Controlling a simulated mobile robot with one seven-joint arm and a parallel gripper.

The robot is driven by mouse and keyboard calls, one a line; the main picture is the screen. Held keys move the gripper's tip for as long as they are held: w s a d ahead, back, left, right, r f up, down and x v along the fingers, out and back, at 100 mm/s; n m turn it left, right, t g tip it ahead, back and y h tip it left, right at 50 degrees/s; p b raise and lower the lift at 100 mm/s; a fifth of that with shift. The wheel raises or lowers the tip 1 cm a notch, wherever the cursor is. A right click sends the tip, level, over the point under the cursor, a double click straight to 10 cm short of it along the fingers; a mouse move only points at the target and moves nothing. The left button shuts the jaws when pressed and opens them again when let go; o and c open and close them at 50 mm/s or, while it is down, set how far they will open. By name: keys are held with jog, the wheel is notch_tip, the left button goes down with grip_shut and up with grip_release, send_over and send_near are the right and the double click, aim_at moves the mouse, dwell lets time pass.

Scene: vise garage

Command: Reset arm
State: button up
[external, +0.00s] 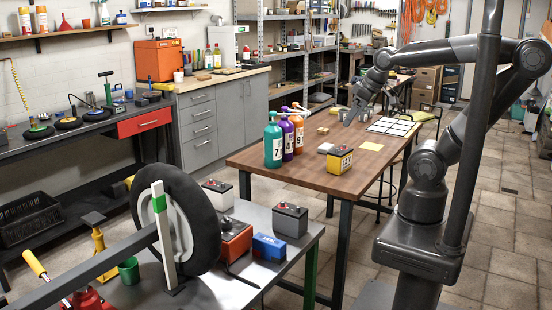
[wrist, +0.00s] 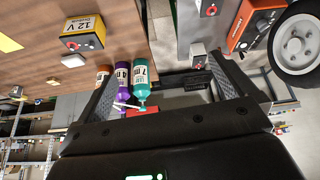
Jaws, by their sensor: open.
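My gripper (external: 351,117) is at the end of my arm, raised above the far part of the wooden table (external: 240,158) in the external view. In the wrist view my gripper (wrist: 165,68) has its two fingers spread wide apart, with nothing held between them. The teal bottle (wrist: 139,75), purple bottle (wrist: 122,73) and orange bottle (wrist: 102,76) appear beyond the fingers. In the external view the teal bottle (external: 273,148), purple bottle (external: 287,140) and orange bottle (external: 298,133) stand upright on the table's left side.
A yellow 12 V battery (external: 340,161) sits near the table's front edge. A white gridded sheet (external: 394,126) and a yellow note (external: 371,146) lie to the right. A grey bench (external: 205,290) with a wheel (external: 150,220) stands in the foreground. Tiled floor lies clear at right.

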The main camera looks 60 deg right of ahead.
jog(key=shift+s+d+r+m, duration=0.2)
jog(key=shift+s+m, duration=0.1)
jog(key=shift+s, duration=0.1)
jog(key=shift+s+d+r+m, duration=0.1)
jog(key=shift+s+d+m, duration=0.05)
jog(key=shift+s+m, duration=0.2)
